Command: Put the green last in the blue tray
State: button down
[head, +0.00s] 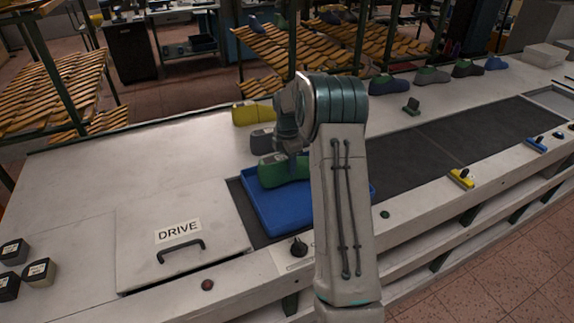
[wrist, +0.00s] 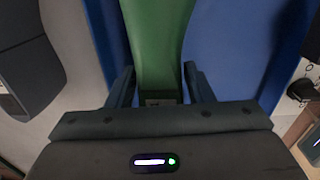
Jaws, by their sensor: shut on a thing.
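The green last (head: 275,172) is over the left part of the blue tray (head: 283,215) in the head view. My gripper (head: 291,158) is at its right end, partly hidden by my own wrist and arm. In the wrist view my gripper (wrist: 160,90) has a finger on each side of the green last (wrist: 158,40) and is shut on it. The blue tray (wrist: 235,60) shows behind the last there. I cannot tell whether the last touches the tray floor.
A yellow last (head: 252,114) and a grey last (head: 262,139) stand behind the tray. More lasts (head: 431,75) stand at the back right. A black knob (head: 299,247) is in front of the tray. The dark belt (head: 450,140) is clear.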

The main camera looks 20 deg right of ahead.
jog(key=shift+f, duration=1.15)
jog(key=c, duration=0.7)
grip_release()
jog(key=shift+f, duration=0.1)
notch_tip(320, 180, up, 12)
jog(key=shift+f+b, duration=0.15)
jog(key=shift+b, duration=0.65)
jog(key=s+a+r+m+t, duration=0.1)
jog(key=s+a+r+m, duration=0.35)
jog(key=s, duration=0.35)
jog(key=s+a+r+m+t, duration=0.1)
jog(key=s+a+r+m, duration=0.35)
jog(key=s, duration=0.35)
jog(key=s+a+f+m, duration=0.1)
jog(key=s+a+m, duration=0.1)
jog(key=s, duration=0.4)
jog(key=s+a+f+m+t, duration=0.1)
jog(key=s+m, duration=0.3)
jog(key=s, duration=0.2)
jog(key=s+a+f+m, duration=0.1)
jog(key=s+a+m, duration=0.1)
jog(key=s, duration=0.5)
jog(key=shift+a+m+t, duration=0.3)
jog(key=shift+m, duration=0.6)
